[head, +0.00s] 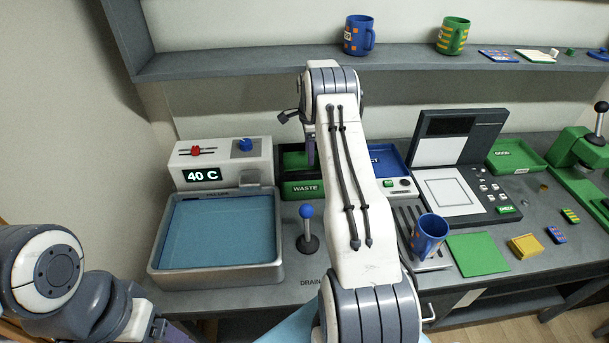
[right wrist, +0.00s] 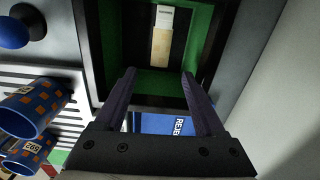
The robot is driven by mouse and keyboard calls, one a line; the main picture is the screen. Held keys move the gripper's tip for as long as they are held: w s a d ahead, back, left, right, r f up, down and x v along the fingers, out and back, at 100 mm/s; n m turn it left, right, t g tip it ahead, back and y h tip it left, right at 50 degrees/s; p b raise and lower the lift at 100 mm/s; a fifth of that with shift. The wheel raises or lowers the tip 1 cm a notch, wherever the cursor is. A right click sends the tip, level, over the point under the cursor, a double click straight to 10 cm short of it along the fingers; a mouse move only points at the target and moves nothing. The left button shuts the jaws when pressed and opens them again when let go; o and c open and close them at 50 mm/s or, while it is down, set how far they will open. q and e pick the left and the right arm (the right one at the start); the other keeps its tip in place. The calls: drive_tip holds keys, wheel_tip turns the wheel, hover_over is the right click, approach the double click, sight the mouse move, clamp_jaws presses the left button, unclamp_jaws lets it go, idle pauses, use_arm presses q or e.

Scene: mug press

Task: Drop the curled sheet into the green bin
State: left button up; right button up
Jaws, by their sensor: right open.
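The green bin, labelled WASTE (head: 306,188), stands at the back of the bench, left of the blue tray. My right gripper (head: 309,148) is over it, partly hidden by my own arm. In the right wrist view the gripper (right wrist: 158,85) is open, with nothing between its fingers. Beyond the fingertips, a pale strip with a tan lower part (right wrist: 161,38) lies inside the green-walled bin (right wrist: 205,42); it looks like the curled sheet, apart from the fingers. My left arm is at the lower left, its gripper mostly cut off by the frame.
A water basin (head: 217,283) stands left of the bin, with a blue-knobbed lever (head: 308,232) in front. The blue reject tray (head: 388,158) adjoins the bin on the right. A shelf (head: 240,62) runs above.

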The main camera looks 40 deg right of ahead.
wheel_tip(320, 180, up, 8)
drive_tip(key=b, duration=0.1)
drive_tip(key=shift+b, duration=0.3)
drive_tip(key=a+r+n, duration=0.1)
drive_tip(key=a+n, duration=0.1)
drive_tip(key=a, duration=0.2)
drive_tip(key=w+a+r+n, duration=0.1)
drive_tip(key=a+r, duration=0.1)
drive_tip(key=a, duration=0.3)
drive_tip(key=a+r+n, duration=0.1)
drive_tip(key=a+n, duration=0.1)
drive_tip(key=a, duration=0.2)
drive_tip(key=shift+w+a+r+n, duration=0.15)
drive_tip(key=shift+a+r+n, duration=0.15)
drive_tip(key=shift+a, duration=0.1)
drive_tip(key=s+a+r+n, duration=0.2)
drive_tip(key=s+a+n, duration=0.55)
drive_tip(key=a, duration=0.55)
drive_tip(key=s+a+r+n, duration=0.3)
drive_tip(key=s+a+n, duration=0.5)
drive_tip(key=a, duration=0.5)
drive_tip(key=s+a+f+n, duration=0.1)
drive_tip(key=s+n, duration=0.4)
drive_tip(key=s, duration=0.5)
drive_tip(key=s+a+f+n+y, duration=0.1)
drive_tip(key=s+n, duration=0.4)
drive_tip(key=s, duration=0.6)
drive_tip(key=shift+s+a+f, duration=0.2)
drive_tip(key=shift+a+f, duration=0.55)
drive_tip(key=shift+a, duration=0.15)
